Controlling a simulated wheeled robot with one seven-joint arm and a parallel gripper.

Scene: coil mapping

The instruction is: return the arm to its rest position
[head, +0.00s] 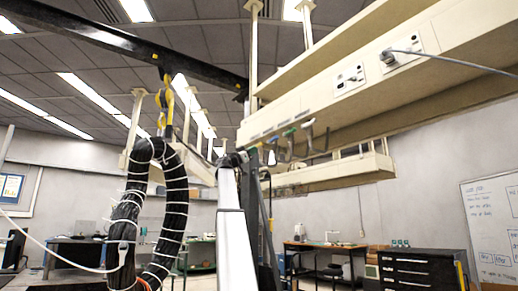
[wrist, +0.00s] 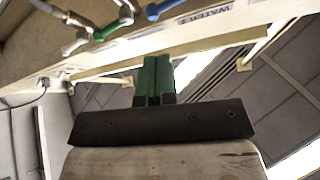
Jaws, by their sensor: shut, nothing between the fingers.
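My gripper (wrist: 154,78) shows in the wrist view as two green fingers pressed together above a dark mounting bar. It is shut and nothing shows between the fingers. It points up towards the underside of a cream overhead service panel marked "WATER". In the head view my pale arm rises in the middle of the picture, and its upper end is near the panel's left end. I cannot make out the fingers there. A large black coil (head: 176,205) with white ties hangs left of my arm from a yellow hook (head: 166,100).
The cream overhead panel (head: 290,120) has sockets, a plugged cable and hanging taps (head: 300,140). A dark beam (head: 100,35) crosses the ceiling. Behind stand a workbench (head: 325,248), a black drawer cabinet (head: 420,270) and a whiteboard (head: 492,225) at the right.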

